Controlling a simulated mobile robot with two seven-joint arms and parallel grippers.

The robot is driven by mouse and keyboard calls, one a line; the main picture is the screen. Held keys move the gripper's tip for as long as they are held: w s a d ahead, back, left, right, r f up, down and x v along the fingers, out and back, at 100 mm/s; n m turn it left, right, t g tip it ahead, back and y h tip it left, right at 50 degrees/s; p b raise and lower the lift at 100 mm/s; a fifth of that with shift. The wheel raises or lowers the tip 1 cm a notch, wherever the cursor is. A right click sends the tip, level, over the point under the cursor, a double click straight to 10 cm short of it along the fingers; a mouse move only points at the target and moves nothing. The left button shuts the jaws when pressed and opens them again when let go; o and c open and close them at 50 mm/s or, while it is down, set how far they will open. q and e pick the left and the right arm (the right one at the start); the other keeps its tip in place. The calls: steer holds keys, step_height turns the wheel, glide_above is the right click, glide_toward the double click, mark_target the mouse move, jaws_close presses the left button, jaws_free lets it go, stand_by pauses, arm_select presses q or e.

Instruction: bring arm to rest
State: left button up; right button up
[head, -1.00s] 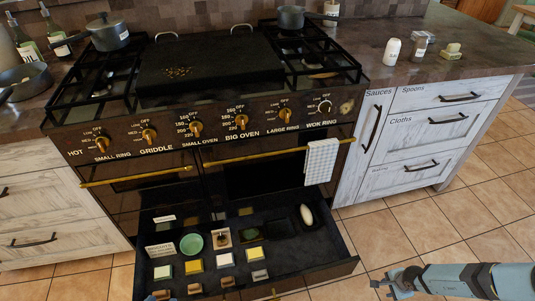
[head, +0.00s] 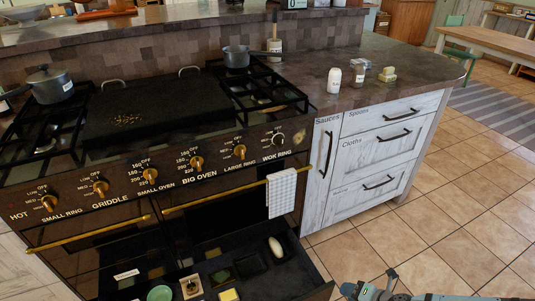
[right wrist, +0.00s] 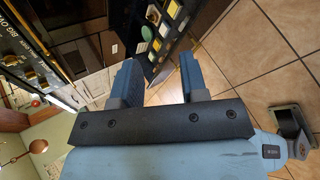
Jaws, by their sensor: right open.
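My right gripper (head: 375,286) shows at the bottom right of the head view, low over the tiled floor and to the right of the open drawer. In the right wrist view its two fingers (right wrist: 160,78) stand wide apart with nothing between them. The open drawer (head: 315,291) below the oven holds a green bowl (head: 160,293), a yellow block (head: 228,295) and a pale oval thing (head: 276,247). My left gripper is not in view.
The black stove (head: 150,178) fills the left, with a checked towel (head: 282,193) on its rail. White cabinets (head: 372,152) stand to its right under a dark counter (head: 420,55). A pot (head: 236,57) stands on the back burner. The tiled floor (head: 440,232) at right is clear.

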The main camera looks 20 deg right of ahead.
steer(key=s+a+r+m, duration=0.1)
steer(key=s+r+m, duration=0.1)
steer(key=r+m, duration=0.45)
steer(key=s+a+r+m, duration=0.1)
steer(key=a+r+m, duration=0.1)
steer(key=r+m, duration=0.5)
steer(key=a+m+t, duration=0.2)
steer(key=a+m, duration=0.7)
steer(key=a, duration=0.8)
arm_select(q)
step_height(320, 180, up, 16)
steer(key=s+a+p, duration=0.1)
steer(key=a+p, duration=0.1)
steer(key=p, duration=2.3)
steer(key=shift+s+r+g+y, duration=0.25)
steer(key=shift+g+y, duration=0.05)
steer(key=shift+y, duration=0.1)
arm_select(e)
step_height(320, 180, up, 17)
steer(key=d, duration=0.1)
steer(key=shift+s+d+h, duration=0.15)
steer(key=shift+s+h, duration=0.1)
steer(key=shift+h, duration=0.05)
